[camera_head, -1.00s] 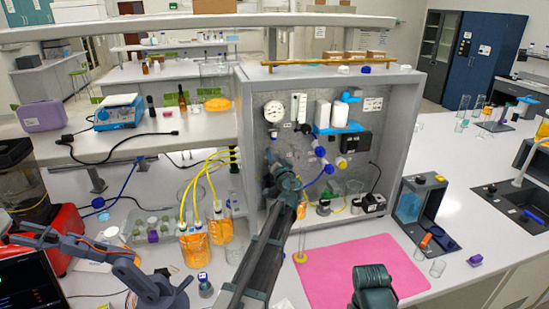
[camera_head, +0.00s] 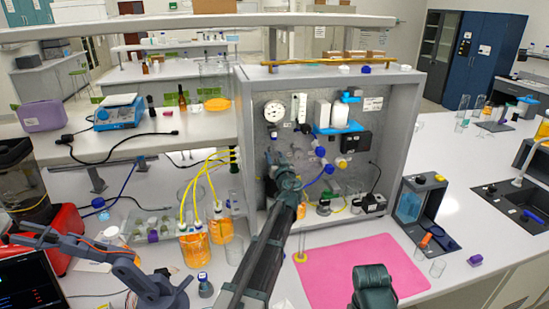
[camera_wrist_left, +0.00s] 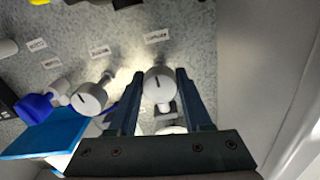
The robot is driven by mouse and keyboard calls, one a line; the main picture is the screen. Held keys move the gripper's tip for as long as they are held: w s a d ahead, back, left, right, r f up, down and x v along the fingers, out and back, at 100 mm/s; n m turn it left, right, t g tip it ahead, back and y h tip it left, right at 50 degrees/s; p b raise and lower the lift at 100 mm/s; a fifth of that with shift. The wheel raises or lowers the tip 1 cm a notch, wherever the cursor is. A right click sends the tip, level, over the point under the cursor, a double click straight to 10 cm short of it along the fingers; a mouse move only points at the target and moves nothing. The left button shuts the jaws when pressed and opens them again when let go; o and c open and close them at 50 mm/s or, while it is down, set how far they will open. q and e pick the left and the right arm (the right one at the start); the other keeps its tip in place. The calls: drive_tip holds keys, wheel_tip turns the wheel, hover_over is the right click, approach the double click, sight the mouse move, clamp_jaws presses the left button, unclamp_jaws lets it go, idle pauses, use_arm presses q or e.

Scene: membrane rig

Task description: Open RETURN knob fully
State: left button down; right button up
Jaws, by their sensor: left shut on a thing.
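In the left wrist view a round pale knob (camera_wrist_left: 160,84) with a dark index line sits between the two fingers of my left gripper (camera_wrist_left: 160,102), on a speckled grey panel. The fingers are closed around its sides. A small label (camera_wrist_left: 157,36) is above it, too small to read surely as RETURN. In the head view my left gripper (camera_head: 273,158) reaches the left part of the panel (camera_head: 272,135) and hides that knob.
A similar knob (camera_wrist_left: 89,98) is close on the left in the wrist view, near a blue bracket (camera_wrist_left: 45,137). The cabinet's side wall (camera_wrist_left: 262,65) stands to the right. Orange bottles (camera_head: 194,248) with yellow tubes and a pink mat (camera_head: 360,265) are on the bench.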

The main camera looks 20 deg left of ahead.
idle(0.3)
use_arm(q)
drive_tip(key=shift+c, duration=1.7)
unclamp_jaws()
drive_tip(key=v, duration=1.4)
drive_tip(key=s+d+f+m+g+h+b, duration=0.1)
drive_tip(key=s+d+f+g+h, duration=0.15)
drive_tip(key=s+f+g, duration=0.4)
drive_tip(key=s+d+f+m+g+h+b, duration=0.1)
drive_tip(key=s+d+f+g, duration=0.25)
drive_tip(key=s+f, duration=0.6)
drive_tip(key=s+d+f+m+g+h, duration=0.2)
drive_tip(key=s+d+f+m, duration=0.1)
drive_tip(key=s+d, duration=0.3)
drive_tip(key=s+d+f+m+g+h, duration=0.3)
drive_tip(key=s+d+f+m, duration=0.1)
drive_tip(key=s+d, duration=0.3)
drive_tip(key=shift+s+f+b, duration=0.45)
drive_tip(key=shift+s+f, duration=0.45)
